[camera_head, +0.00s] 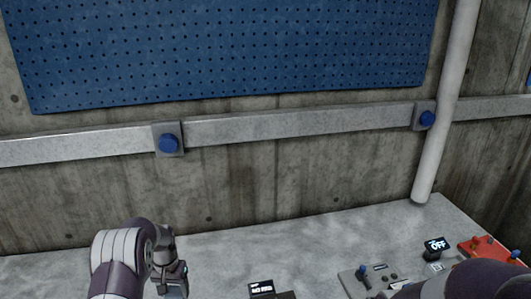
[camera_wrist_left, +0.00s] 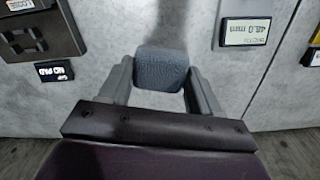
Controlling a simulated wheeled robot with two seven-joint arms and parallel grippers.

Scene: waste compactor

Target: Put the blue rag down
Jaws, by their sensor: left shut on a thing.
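The blue rag (camera_wrist_left: 162,66) shows in the left wrist view as a grey-blue, textured, folded pad. It sits between the two grey fingers of my left gripper (camera_wrist_left: 160,80), which is shut on it. The grey surface lies behind it in that view; I cannot tell the gap between them. In the head view my left gripper (camera_head: 170,279) is at the bottom left over the grey worktop (camera_head: 225,250). The rag cannot be made out there. My right gripper is not in view.

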